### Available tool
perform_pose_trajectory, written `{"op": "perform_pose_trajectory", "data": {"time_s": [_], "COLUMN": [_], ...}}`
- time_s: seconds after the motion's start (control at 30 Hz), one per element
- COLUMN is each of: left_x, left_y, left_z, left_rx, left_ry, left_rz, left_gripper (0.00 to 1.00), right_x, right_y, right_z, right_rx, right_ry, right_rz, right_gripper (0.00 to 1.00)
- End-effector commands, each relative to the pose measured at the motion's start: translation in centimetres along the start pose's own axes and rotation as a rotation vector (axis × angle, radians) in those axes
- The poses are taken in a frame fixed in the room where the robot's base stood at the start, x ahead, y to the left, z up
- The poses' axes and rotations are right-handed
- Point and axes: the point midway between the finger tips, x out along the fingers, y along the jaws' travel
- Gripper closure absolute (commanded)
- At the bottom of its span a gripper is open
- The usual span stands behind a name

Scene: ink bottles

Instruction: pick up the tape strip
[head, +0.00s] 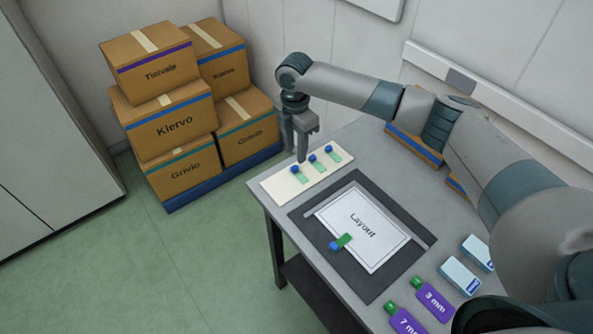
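Several small strips, each pale green with a blue end, lie in a row on a cream board (273,187) at the table's far left corner. I take these for tape strips: a near one (303,178), a middle one (319,166) and a far one (334,156). My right gripper (296,152) points down just above the board, close to the near strip's blue end. Its fingers look apart, with nothing seen between them. My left gripper is out of view.
The sheet lies on a dark mat (375,287) on the grey table (425,215). Purple 3 mm (433,301) and 7 mm (405,321) labelled items and pale blue boxes (460,276) stand at the near right.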

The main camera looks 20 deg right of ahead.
Motion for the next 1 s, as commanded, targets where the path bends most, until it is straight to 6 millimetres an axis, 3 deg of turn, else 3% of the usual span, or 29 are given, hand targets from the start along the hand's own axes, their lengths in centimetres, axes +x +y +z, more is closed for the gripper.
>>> {"op": "perform_pose_trajectory", "data": {"time_s": [0.3, 0.5, 1.0], "left_x": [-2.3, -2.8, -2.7], "left_y": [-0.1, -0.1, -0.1], "left_z": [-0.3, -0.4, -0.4], "left_rx": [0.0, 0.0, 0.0], "left_ry": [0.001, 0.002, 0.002], "left_rz": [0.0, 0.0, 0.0], "left_gripper": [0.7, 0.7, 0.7], "right_x": [2.6, 4.8, 5.1], "right_y": [-0.7, -0.6, -0.6], "right_z": [-0.2, -0.3, -0.2], "right_rx": [0.001, 0.0, 0.0], "right_ry": [0.0, 0.0, 0.0], "right_rz": [-0.004, -0.002, -0.001], "right_gripper": [0.66, 0.66, 0.66]}}
